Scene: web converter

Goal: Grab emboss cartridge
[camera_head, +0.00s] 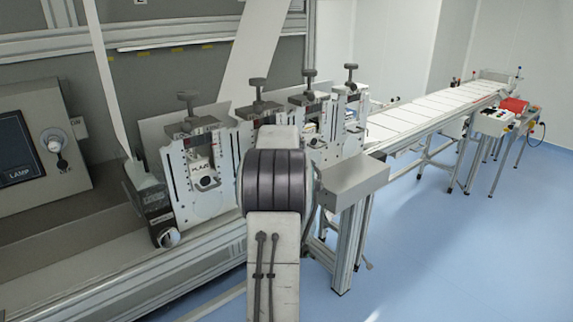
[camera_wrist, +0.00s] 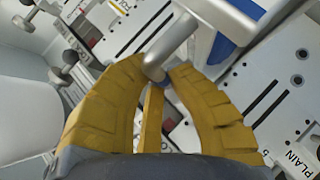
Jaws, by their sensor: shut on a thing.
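The handle stands out from white plates at the machine. No emboss label is readable, so I cannot tell by its marking which cartridge the handle belongs to. A white plate marked PLAIN (camera_wrist: 270,120) lies at the right of the wrist view. In the head view a row of white cartridge units with dark knobs stands along the machine, the left one marked PLAIN (camera_head: 190,195). My arm hides the gripper and part of the row there.
A conveyor (camera_head: 435,108) runs to the back right. A grey box-shaped beam end (camera_head: 352,182) juts out right of my arm. A control panel (camera_head: 45,150) stands at the left. The blue floor (camera_head: 470,250) at the right front is clear.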

